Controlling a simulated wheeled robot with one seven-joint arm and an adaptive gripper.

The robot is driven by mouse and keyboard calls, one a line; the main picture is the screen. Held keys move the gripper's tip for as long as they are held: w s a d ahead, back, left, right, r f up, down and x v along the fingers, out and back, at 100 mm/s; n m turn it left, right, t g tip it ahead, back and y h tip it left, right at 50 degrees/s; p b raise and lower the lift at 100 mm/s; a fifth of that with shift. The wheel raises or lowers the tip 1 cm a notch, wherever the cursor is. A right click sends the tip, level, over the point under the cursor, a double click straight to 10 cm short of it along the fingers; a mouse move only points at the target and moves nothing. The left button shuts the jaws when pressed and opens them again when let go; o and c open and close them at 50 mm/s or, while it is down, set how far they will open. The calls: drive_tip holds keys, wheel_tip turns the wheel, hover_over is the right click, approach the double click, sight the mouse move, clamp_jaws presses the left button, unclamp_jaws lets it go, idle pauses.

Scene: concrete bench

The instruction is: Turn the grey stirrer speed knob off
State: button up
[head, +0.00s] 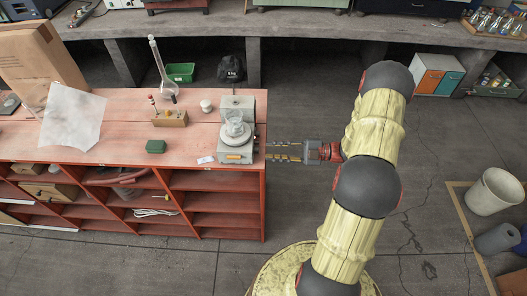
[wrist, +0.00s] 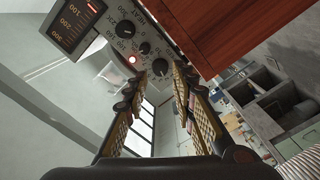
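The hotplate stirrer (head: 231,155) stands at the right end of the red bench with a glass beaker (head: 235,128) on its plate. In the wrist view its panel (wrist: 113,45) shows a black knob (wrist: 125,29) by the word HEAT, a smaller dark knob (wrist: 145,48), and a dark grey knob (wrist: 160,67) with a dial scale, apparently the stirrer speed knob. My gripper (head: 270,152) is just right of the stirrer. Its fingers (wrist: 159,73) are apart, with the grey knob showing between the tips. I cannot tell whether they touch it. The knob's setting is unclear.

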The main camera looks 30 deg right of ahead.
sight(256, 150)
drive_tip(key=shift+b+x, duration=0.35)
drive_tip(key=shift+x, duration=1.5)
drive_tip(key=shift+c, duration=0.4)
clamp_jaws()
